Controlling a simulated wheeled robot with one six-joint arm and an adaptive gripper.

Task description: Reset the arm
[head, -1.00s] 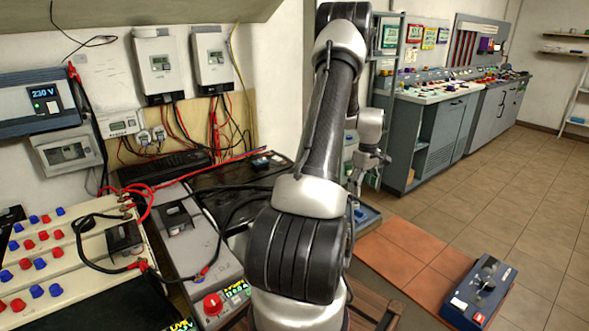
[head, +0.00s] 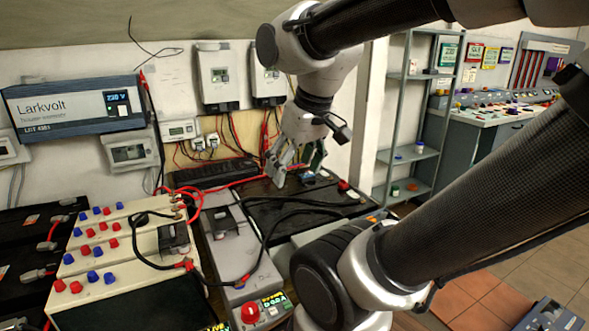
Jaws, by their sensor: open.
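My arm reaches up from the lower right, bends beyond the top edge, and comes back down over the bench. My gripper (head: 290,176) points down, open, above the black battery top (head: 335,212) at the back of the bench. Nothing shows between its fingers. Whether the fingertips touch anything below cannot be told. Part of the black surface is hidden behind my arm.
Beige battery units (head: 130,245) with red and blue knobs stand at the left, with loose cables across them. A Larkvolt inverter (head: 75,103) and white wall boxes (head: 222,75) hang behind. A grey shelf (head: 408,158) stands right of the gripper. A blue box (head: 548,316) lies on the floor.

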